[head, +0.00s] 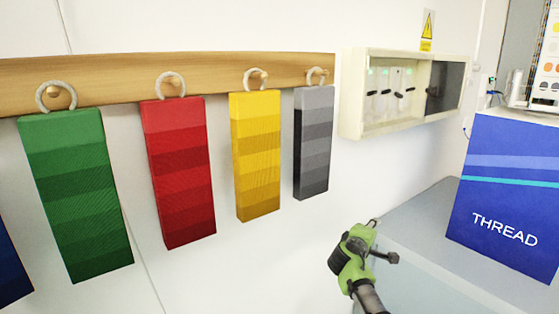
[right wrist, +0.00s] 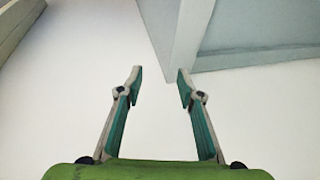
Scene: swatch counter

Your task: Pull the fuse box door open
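The fuse box (head: 352,112) is a cream, shallow box on the white wall at the upper right of the head view. Switches with dark levers and small green lights show in its left part. A dark grey panel (head: 456,76) with a black knob (head: 433,91) covers its right part. I cannot tell whether a clear pane covers the switches. My right gripper (head: 383,240) is below the fuse box, well apart from it. In the right wrist view it (right wrist: 160,77) is open, with nothing between its fingers. My left gripper is not in view.
Green, red, yellow and grey swatches (head: 313,142) hang from a wooden rail (head: 205,70) left of the fuse box. A blue THREAD box (head: 505,200) stands on the grey counter (head: 420,215) at right. A yellow warning sign (head: 427,28) is above the fuse box.

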